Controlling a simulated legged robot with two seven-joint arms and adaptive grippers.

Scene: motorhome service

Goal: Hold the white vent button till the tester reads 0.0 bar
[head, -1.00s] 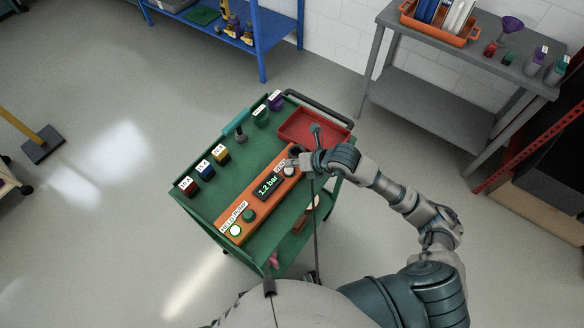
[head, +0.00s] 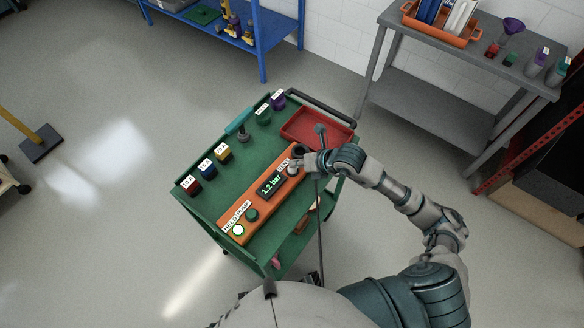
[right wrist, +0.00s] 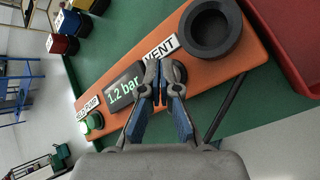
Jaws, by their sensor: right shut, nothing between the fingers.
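The orange tester (head: 262,204) lies on the green trolley, and its display (head: 271,186) reads 1.2 bar. The same reading shows on the display in the right wrist view (right wrist: 122,92). The vent button (head: 293,171) sits beside the VENT label (right wrist: 160,48), mostly hidden behind my fingers in the right wrist view. My right gripper (right wrist: 161,74) is shut and empty, with its tips over the button area. I cannot tell whether the tips touch or press the button. My left gripper is not in view.
A black round socket (right wrist: 212,28) is close beside the vent button.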

